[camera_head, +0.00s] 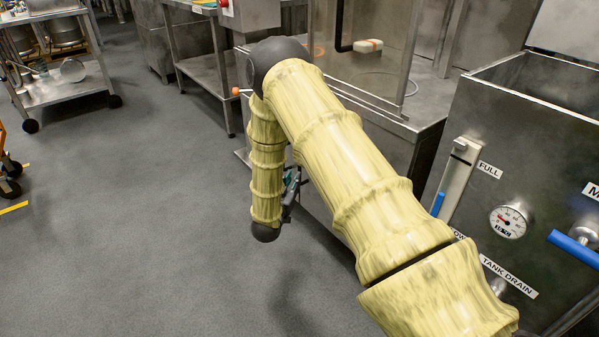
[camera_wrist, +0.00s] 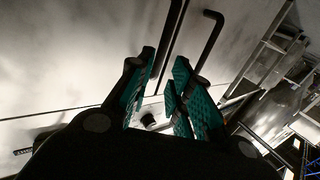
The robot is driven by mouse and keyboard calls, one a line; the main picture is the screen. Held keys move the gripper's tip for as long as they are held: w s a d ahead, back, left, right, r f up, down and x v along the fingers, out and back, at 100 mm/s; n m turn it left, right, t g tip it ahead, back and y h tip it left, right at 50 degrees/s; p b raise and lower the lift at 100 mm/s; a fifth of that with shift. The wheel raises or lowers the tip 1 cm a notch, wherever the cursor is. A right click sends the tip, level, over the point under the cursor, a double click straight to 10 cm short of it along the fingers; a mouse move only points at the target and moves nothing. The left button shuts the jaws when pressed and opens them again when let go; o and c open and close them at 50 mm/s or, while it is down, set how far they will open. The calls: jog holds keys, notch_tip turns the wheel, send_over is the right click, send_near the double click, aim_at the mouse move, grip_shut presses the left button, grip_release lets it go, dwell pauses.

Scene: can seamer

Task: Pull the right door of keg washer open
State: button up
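In the wrist view a pale metal panel (camera_wrist: 70,50), which looks like a door front, fills the left and middle. Two dark bar handles show on it: a long straight one (camera_wrist: 175,35) and a bent one to its right (camera_wrist: 209,42). My gripper (camera_wrist: 164,58) is open, its green-padded fingers apart. The straight bar appears in the gap between the fingers; I cannot tell whether they reach around it. No contact is visible. In the head view my gripper (camera_head: 290,190) is mostly hidden behind my yellow-sleeved arm, low beside a metal cabinet. The door fronts are hidden there.
A steel tank with a gauge (camera_head: 508,222) and a blue-handled valve (camera_head: 574,247) stands close at right. A glass-sided metal cabinet (camera_head: 425,128) stands behind my arm. A wheeled cart (camera_head: 70,85) is at far left. The grey floor (camera_head: 140,220) at left is clear.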

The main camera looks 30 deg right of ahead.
jog(key=b+x, duration=0.2)
jog(key=x, duration=0.6)
jog(key=shift+b, duration=0.4)
grip_shut()
